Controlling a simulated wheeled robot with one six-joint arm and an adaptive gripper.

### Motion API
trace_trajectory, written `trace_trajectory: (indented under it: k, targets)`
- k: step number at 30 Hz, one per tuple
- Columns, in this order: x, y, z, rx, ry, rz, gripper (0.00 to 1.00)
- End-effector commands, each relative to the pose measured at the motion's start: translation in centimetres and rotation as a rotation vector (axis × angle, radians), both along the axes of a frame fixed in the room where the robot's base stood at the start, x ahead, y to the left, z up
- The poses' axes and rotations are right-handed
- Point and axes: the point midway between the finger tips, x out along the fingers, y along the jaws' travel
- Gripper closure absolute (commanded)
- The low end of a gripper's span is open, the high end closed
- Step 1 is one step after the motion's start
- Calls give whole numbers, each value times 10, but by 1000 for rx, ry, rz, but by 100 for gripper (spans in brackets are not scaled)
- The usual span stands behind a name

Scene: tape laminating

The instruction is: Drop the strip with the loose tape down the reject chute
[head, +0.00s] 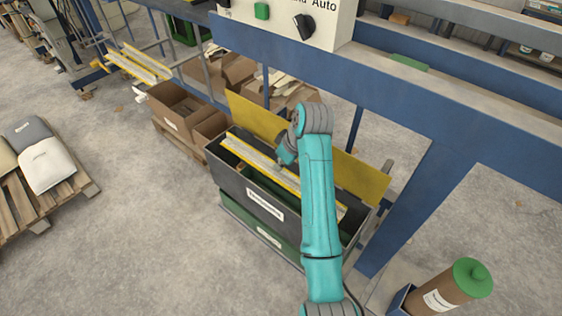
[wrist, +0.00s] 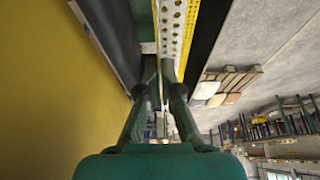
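A long pale strip with yellow edges (head: 262,162) lies lengthwise within or just above the opening of a dark bin (head: 234,178) with a white label too small to read. In the wrist view the strip (wrist: 177,38) is perforated white with a yellow edge. My gripper (wrist: 158,72) has its fingers closed together on the strip; in the head view my teal arm hides the fingertips and the strip's middle. A tall yellow panel (head: 362,176) stands behind the bin. I cannot make out loose tape, nor tell whether this bin is the reject chute.
A green bin (head: 236,213) sits beneath the dark one. Cardboard boxes (head: 172,112) stand at left, with more yellow-edged strips (head: 138,64) farther back. A blue frame post (head: 415,205) and a brown green-capped cylinder (head: 449,290) are at right.

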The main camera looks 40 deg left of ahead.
Motion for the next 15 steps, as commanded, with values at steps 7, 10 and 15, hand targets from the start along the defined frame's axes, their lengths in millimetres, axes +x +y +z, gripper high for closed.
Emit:
trace_trajectory:
  k: [7,10,15]
  targets:
    - [0,0,0,0,0,0,65]
    - [0,0,0,0,0,0,65]
    - [0,0,1,0,0,0,65]
